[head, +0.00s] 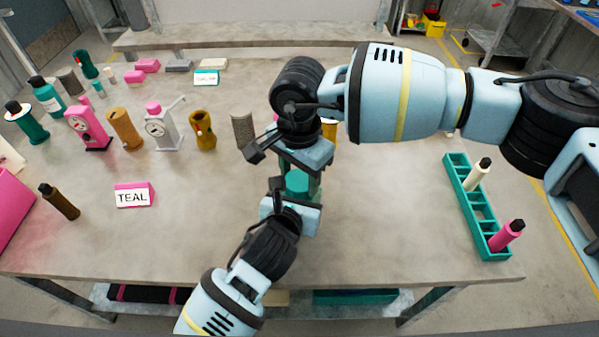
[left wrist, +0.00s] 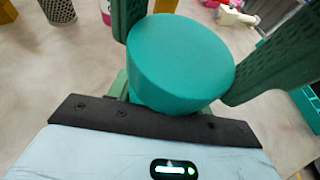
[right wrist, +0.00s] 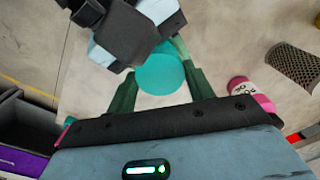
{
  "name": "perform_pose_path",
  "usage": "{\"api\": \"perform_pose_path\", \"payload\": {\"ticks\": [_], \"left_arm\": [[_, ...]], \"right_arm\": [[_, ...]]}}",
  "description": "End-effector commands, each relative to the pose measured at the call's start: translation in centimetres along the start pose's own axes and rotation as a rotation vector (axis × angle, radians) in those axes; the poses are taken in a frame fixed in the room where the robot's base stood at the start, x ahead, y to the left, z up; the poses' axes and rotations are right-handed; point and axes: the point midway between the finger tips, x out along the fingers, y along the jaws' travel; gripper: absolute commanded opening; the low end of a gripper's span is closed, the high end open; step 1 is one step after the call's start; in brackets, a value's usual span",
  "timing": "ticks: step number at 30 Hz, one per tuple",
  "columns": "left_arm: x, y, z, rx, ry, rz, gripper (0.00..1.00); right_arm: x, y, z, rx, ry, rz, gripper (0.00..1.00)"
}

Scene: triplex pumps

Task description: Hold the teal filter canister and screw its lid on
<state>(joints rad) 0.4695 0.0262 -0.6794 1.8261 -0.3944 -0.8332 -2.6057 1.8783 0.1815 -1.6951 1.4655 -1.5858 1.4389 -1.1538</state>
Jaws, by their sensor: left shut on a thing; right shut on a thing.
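A round teal piece, the teal filter canister (head: 298,183), is between my two grippers over the middle of the table. My left gripper (head: 290,203) reaches up from below, shut on it. In the left wrist view the teal cylinder (left wrist: 180,62) sits between the dark green fingers. My right gripper (head: 303,160) comes from behind and above, its fingers closed around teal too. In the right wrist view a flat teal disc (right wrist: 160,72) shows between its fingers. The seam between canister and lid is hidden, so I cannot tell how they sit together.
A TEAL sign (head: 134,195) and a brown bottle (head: 60,201) stand at left. Pink (head: 88,129) and grey (head: 164,128) dial gauges and several bottles stand behind. A teal rack (head: 482,222) with two bottles is at right. The table's front middle is clear.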

Motion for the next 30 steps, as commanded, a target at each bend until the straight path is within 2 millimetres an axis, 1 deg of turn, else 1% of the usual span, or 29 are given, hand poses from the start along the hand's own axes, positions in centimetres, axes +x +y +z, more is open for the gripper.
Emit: {"api": "perform_pose_path", "payload": {"ticks": [1, 2, 3, 5, 6, 8, 9, 26, 30], "left_arm": [[0.0, -0.1, 0.0, -0.002, 0.000, -0.002, 0.08], [0.0, -0.1, 0.0, -0.002, -0.001, -0.002, 0.08], [0.0, -0.1, 0.0, -0.002, -0.001, -0.002, 0.08], [0.0, -0.1, 0.0, -0.002, -0.001, -0.003, 0.08], [0.0, -0.1, 0.0, -0.002, -0.001, -0.003, 0.08], [-0.1, -0.1, 0.0, -0.002, -0.001, -0.003, 0.08], [-0.1, -0.1, 0.0, -0.002, -0.001, -0.003, 0.08], [-0.1, -0.2, 0.1, -0.004, -0.003, -0.005, 0.08], [-0.1, -0.2, 0.1, -0.004, -0.003, -0.005, 0.08]], "right_arm": [[0.6, 0.1, 0.0, 0.001, -0.001, 0.005, 0.27], [0.7, 0.1, 0.0, 0.000, -0.001, 0.006, 0.28], [0.8, 0.1, 0.0, 0.001, -0.001, 0.006, 0.24], [1.0, 0.2, 0.0, 0.001, -0.001, 0.007, 0.24], [1.1, 0.2, 0.0, 0.000, -0.001, 0.008, 0.20], [1.2, 0.2, 0.0, 0.000, -0.001, 0.009, 0.19], [1.4, 0.2, 0.0, 0.000, -0.001, 0.010, 0.15], [1.6, 0.3, 0.2, -0.002, -0.001, 0.012, 0.14], [1.3, 0.4, 0.5, 0.004, 0.052, 0.000, 0.14]]}}
